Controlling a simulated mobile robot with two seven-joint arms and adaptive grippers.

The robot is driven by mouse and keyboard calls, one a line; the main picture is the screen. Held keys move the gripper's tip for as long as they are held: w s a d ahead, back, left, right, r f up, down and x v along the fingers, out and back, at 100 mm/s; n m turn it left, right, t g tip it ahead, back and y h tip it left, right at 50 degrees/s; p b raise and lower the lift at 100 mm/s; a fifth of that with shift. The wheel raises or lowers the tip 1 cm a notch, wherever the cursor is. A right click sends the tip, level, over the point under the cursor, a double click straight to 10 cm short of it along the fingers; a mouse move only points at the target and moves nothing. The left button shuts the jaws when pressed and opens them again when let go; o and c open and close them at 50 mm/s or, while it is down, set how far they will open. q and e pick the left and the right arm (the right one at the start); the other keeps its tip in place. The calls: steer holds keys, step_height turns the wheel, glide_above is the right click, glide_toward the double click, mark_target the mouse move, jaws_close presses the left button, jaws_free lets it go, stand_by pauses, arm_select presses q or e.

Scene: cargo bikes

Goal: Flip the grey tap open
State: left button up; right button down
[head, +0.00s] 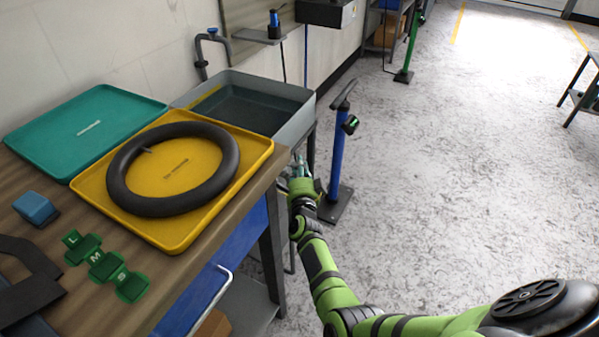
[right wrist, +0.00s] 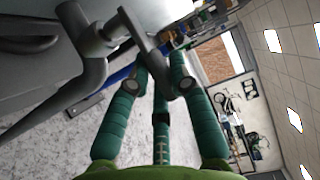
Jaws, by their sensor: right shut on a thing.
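The grey tap (right wrist: 88,85) fills the upper left of the right wrist view, with a bent spout and a flat lever (right wrist: 142,38). My right gripper (right wrist: 158,72) has its teal fingers closed around the lever. In the head view my right gripper (head: 299,172) is beside the near right corner of the grey basin (head: 300,122), below its rim. The tap's lever cannot be made out there, hidden by the gripper and the basin. My left gripper is in neither view.
A workbench (head: 95,300) on the left carries a yellow tray (head: 253,148) with a black inner tube (head: 228,165), a teal tray (head: 85,125) and green size markers (head: 105,265). A blue floor pump (head: 337,160) stands close beside my right gripper.

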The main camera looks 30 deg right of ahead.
steer(key=shift+s, duration=0.1)
stand_by(0.4)
steer(key=c, duration=1.1)
jaws_free()
